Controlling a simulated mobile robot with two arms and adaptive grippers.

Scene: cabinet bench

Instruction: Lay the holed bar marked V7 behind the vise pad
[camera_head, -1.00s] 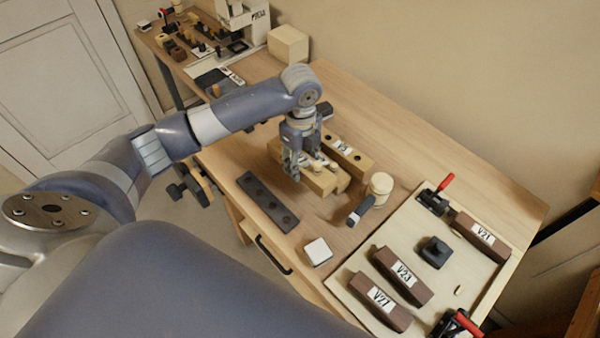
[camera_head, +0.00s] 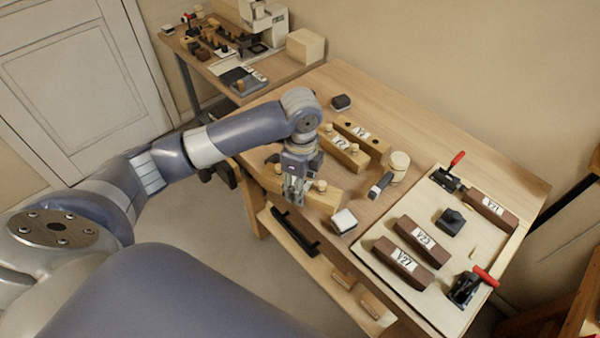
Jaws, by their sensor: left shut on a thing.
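My left gripper (camera_head: 294,196) is shut on a light wooden bar (camera_head: 320,199) with pegs on top, at the near-left edge of the bench. Any label on this bar is hidden, and I cannot tell if it touches the bench. A light holed bar (camera_head: 376,144) lies farther back; its small label looks like V7 but is hard to read. Another light bar with pegs (camera_head: 350,157) lies in front of it, also labelled. I cannot clearly identify the vise pad; a small dark block (camera_head: 341,102) sits behind the bars. My right gripper is not in view.
A pale tray (camera_head: 460,262) at right holds dark labelled bars and red-handled clamps. The back middle of the bench (camera_head: 440,130) is clear.

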